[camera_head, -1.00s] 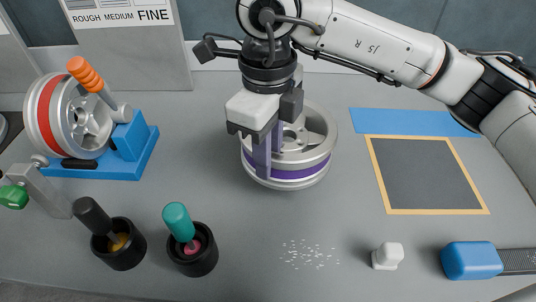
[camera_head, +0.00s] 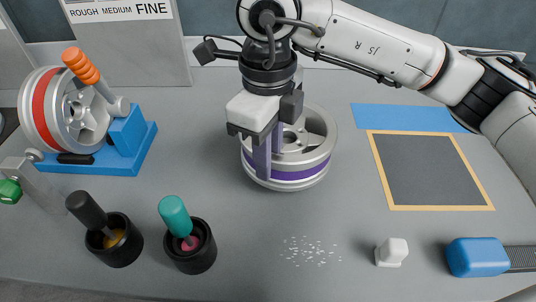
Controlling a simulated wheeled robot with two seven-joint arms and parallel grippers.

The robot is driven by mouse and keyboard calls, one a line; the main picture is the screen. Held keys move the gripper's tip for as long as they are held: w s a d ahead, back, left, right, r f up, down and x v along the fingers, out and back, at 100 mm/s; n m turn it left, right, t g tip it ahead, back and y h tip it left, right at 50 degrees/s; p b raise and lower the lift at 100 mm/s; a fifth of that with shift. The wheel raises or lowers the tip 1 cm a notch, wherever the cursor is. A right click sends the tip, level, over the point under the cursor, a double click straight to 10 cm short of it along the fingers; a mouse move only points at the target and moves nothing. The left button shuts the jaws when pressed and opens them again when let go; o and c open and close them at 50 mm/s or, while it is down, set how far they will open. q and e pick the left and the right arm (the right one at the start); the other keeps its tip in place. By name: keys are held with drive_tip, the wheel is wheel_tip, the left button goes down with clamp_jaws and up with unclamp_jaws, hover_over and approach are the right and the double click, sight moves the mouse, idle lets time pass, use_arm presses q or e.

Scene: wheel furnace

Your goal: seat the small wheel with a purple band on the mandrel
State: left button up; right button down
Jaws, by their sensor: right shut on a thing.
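The small wheel with a purple band (camera_head: 310,163) is a silver wheel lying flat, hub up, in the middle of the bench. My right gripper (camera_head: 267,160) comes down from above, its purple fingers shut on the wheel's near left rim. I cannot tell whether the wheel touches the bench or is just above it. A blue stand (camera_head: 130,150) at the left carries a silver wheel with a red band (camera_head: 47,108), upright on its side. I cannot make out a bare mandrel. My left gripper is not in view.
Two black cups (camera_head: 190,248) (camera_head: 113,240) hold daubers. A yellow-framed dark pad (camera_head: 430,170) is bare.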

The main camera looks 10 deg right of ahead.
drive_tip(key=shift+f+b, duration=0.65)
drive_tip(key=shift+f, duration=0.05)
idle(0.5)
drive_tip(key=c, duration=1.6)
unclamp_jaws()
drive_tip(key=shift+o, duration=0.2)
drive_tip(key=shift+f, duration=0.15)
wheel_tip(320, 180, up, 11)
drive_tip(key=shift+f+p, duration=0.2)
drive_tip(key=shift+p, duration=0.2)
